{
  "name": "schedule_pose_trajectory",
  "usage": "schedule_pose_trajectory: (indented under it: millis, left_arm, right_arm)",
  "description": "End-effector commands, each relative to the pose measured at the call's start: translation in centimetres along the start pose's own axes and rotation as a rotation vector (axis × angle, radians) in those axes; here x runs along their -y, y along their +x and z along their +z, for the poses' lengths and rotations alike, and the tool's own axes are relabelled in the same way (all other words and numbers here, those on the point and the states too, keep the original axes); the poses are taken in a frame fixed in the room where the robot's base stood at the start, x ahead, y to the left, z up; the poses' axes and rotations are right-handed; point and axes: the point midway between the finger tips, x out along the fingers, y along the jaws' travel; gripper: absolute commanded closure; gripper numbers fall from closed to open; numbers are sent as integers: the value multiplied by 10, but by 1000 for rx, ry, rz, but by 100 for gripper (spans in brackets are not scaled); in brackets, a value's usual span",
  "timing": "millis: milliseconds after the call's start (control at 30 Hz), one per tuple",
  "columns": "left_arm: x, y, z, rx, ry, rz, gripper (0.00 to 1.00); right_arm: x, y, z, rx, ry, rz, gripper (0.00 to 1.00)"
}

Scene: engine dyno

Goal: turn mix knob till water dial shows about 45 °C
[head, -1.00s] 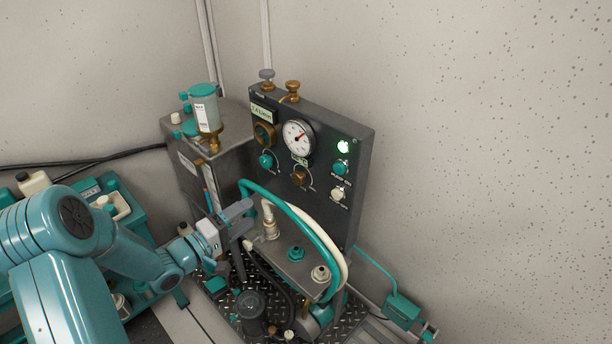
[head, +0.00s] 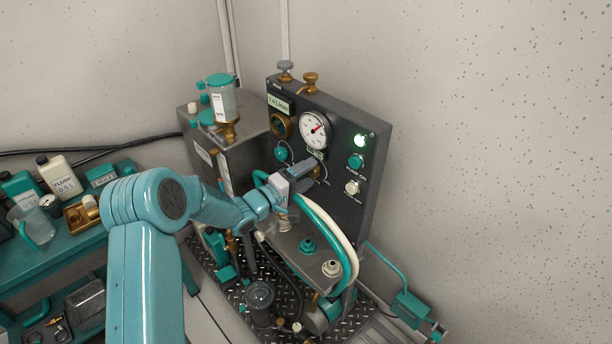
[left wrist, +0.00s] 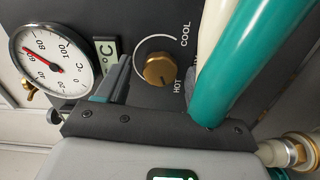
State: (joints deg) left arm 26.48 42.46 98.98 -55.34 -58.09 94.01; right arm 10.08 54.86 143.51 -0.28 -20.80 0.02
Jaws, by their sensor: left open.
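The brass mix knob (left wrist: 158,70) is on the dark panel, inside a white arc marked COOL and HOT. In the head view my left gripper mostly hides it. The round white water dial (head: 314,130) is above the gripper; it also shows in the left wrist view (left wrist: 52,62). Its red needle points to the upper right in the head view; I cannot read the exact value. My left gripper (head: 312,171) is open at the panel. In the wrist view its dark fingers lie on either side of the knob, and I see no clear contact.
Teal and cream hoses (head: 325,225) arch close to the gripper and cover part of the wrist view's right side. Teal and white buttons (head: 355,161) and a lit green lamp are right of the dial. A tank with a clear cup (head: 222,105) stands left. Bottles stand on a teal bench (head: 75,225).

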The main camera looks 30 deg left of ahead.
Motion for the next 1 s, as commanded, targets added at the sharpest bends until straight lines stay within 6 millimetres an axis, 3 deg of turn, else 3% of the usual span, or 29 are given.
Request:
schedule_pose_trajectory:
  millis: [300,467,767,1000]
  left_arm:
    - [0,3,0,-1,-1,-1,36]
    - [0,3,0,0,0,-1,88]
    - [1,2,0,-1,24,0,88]
    - [4,2,0,-1,142,-1,88]
  right_arm:
    - [0,0,0,0,0,0,100]
    - [0,0,0,0,0,0,100]
    - [-1,3,0,0,0,0,100]
    - [-6,16,0,0,0,0,100]
